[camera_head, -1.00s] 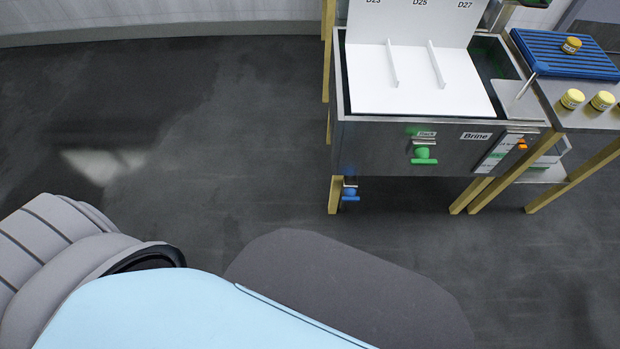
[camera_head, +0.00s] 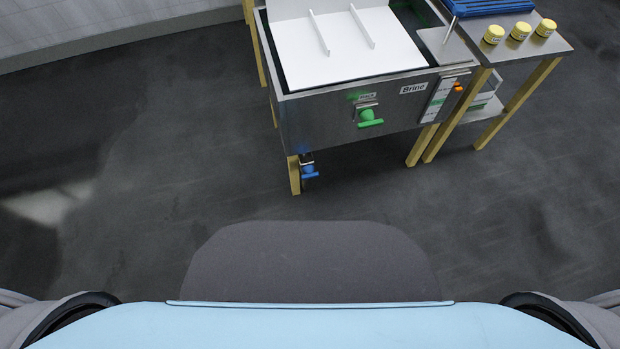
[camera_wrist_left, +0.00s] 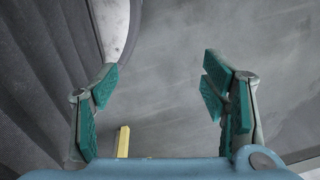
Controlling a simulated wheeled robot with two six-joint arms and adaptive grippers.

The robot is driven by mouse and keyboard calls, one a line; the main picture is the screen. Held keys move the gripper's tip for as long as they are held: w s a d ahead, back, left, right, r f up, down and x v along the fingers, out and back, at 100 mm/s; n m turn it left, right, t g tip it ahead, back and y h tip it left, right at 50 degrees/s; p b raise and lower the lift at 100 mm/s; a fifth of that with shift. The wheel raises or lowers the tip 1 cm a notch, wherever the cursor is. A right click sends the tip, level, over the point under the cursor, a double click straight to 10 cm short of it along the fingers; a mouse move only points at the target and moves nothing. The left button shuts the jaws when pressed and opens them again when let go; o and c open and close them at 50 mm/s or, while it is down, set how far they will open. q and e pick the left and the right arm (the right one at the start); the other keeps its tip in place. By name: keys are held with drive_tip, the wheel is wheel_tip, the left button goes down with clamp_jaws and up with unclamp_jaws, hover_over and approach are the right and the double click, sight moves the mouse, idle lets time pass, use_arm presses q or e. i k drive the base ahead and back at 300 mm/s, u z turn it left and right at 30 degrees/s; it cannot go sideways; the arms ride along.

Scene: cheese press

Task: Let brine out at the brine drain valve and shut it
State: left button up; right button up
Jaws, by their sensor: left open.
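A metal tank (camera_head: 335,138) labelled "Brine" stands ahead, right of the middle in the head view. A blue-handled valve (camera_head: 310,173) hangs below its front near the left front leg. The flow state of both valves cannot be told; no liquid shows coming out. My left gripper (camera_wrist_left: 158,90) is open and empty in the left wrist view, with nothing between its teal pads. It is away from both valves. My right gripper is out of view.
A white divided board (camera_head: 345,50) covers much of the tank. A side table (camera_head: 555,47) with yellow-lidded jars (camera_head: 519,31) and a blue rack (camera_head: 480,7) stands to the right. Yellow legs (camera_head: 445,125) reach the floor. The dark floor (camera_head: 150,150) to the left is clear.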

sight(309, 169)
drive_tip(key=k, duration=0.6)
drive_tip(key=z, duration=0.6)
drive_tip(key=i, duration=1.25)
drive_tip(key=z, duration=0.15)
